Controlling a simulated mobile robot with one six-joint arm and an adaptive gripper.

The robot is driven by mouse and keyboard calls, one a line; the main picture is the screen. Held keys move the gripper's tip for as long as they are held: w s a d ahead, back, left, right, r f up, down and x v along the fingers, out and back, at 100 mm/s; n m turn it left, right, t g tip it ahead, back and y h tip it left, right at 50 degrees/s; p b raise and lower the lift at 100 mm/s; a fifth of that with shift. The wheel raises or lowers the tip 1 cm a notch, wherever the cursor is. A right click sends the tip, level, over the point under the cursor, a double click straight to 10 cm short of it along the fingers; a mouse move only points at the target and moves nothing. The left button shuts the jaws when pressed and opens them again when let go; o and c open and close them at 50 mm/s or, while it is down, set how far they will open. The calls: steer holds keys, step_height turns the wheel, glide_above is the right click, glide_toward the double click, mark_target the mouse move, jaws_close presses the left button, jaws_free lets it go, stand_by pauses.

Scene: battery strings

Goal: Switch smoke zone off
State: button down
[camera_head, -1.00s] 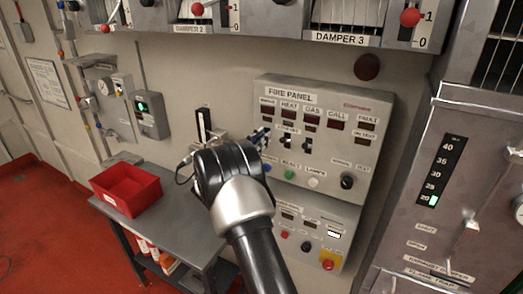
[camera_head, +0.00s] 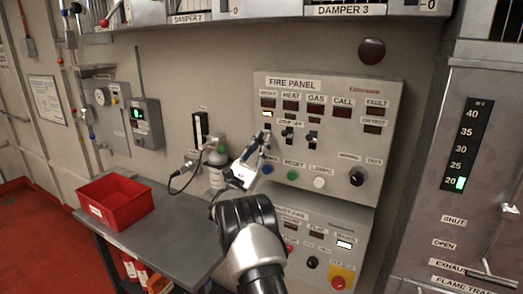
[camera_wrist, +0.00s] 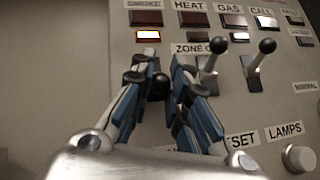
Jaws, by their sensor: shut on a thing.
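The grey fire panel (camera_head: 335,188) is on the wall. My gripper (camera_head: 262,142) is at the left end of its zone-off row, below the SMOKE display (camera_head: 268,103). In the wrist view, my blue-padded fingers (camera_wrist: 166,62) are closed around a black knob (camera_wrist: 159,88), the smoke zone lever's by its place. It sits lower than the heat lever (camera_wrist: 213,58) and gas lever (camera_wrist: 261,58), whose knobs point up. A small lamp (camera_wrist: 148,34) under the smoke display is lit white. The smoke lever's base is hidden by my fingers.
Below the levers are a blue button, a green button (camera_head: 293,175), a white lamps button (camera_head: 319,183) and a black knob (camera_head: 356,177). A grey table with a red bin (camera_head: 115,205) and a bottle (camera_head: 217,165) stand to the left.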

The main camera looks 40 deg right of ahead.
stand_by(0.5)
steer(key=c, duration=1.5)
jaws_free()
steer(key=v, duration=0.7)
steer(key=shift+a+f, duration=0.1)
steer(key=shift+f, duration=0.2)
